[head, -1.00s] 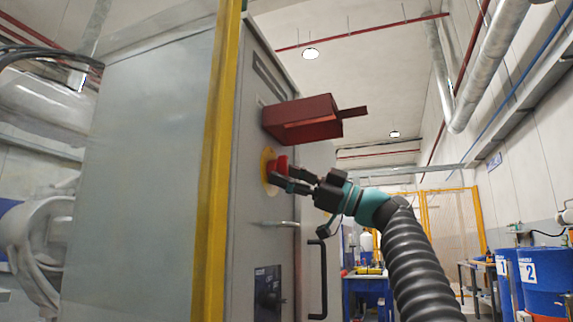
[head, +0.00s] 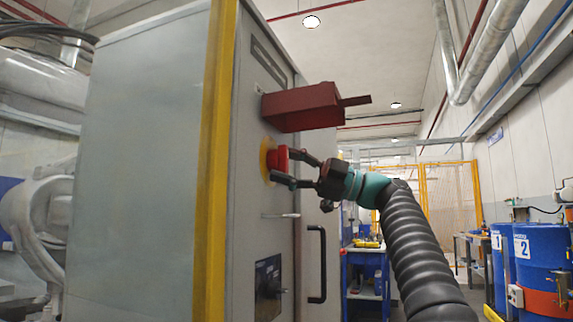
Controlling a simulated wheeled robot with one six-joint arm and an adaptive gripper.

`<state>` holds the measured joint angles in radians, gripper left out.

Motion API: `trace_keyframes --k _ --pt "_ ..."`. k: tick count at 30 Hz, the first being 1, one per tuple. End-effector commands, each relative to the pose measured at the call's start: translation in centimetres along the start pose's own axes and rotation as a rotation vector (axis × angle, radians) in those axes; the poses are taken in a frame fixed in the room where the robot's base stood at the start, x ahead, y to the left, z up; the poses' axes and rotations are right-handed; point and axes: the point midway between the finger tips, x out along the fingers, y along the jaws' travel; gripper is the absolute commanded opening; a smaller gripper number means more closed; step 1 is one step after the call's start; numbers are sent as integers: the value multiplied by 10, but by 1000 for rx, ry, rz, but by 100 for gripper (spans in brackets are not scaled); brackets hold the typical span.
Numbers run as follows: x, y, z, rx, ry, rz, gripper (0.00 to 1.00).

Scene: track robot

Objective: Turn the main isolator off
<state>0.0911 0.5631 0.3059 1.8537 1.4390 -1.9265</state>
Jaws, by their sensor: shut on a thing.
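The main isolator is a red knob (head: 282,157) on a round yellow plate (head: 266,161), on the front of the grey cabinet (head: 222,230). A dark red box-shaped cover (head: 302,107) with a tab stands out raised above it, clear of the knob. My gripper (head: 285,165) comes from the right and is shut on the red knob, one dark finger above and one below. The fingers hide part of the knob, and its exact turn angle cannot be told.
A metal lever handle (head: 281,215) and a dark switch panel (head: 267,287) sit below the isolator. A black door handle (head: 317,265) is close under my arm. Blue drums (head: 543,255) and a blue workbench (head: 364,270) stand farther back at right.

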Motion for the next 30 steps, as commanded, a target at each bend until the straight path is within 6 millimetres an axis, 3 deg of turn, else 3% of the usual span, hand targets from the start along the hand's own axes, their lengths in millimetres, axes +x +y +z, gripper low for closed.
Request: trace_keyframes --k 5,6,8,23,30 --pt "0 3 -3 -7 1 7 22" --pt "0 3 -4 -7 2 7 61" --pt "0 3 -4 -6 2 6 73" --pt "1 0 -1 1 3 2 73" --pt "0 -6 0 93 -7 46 73"
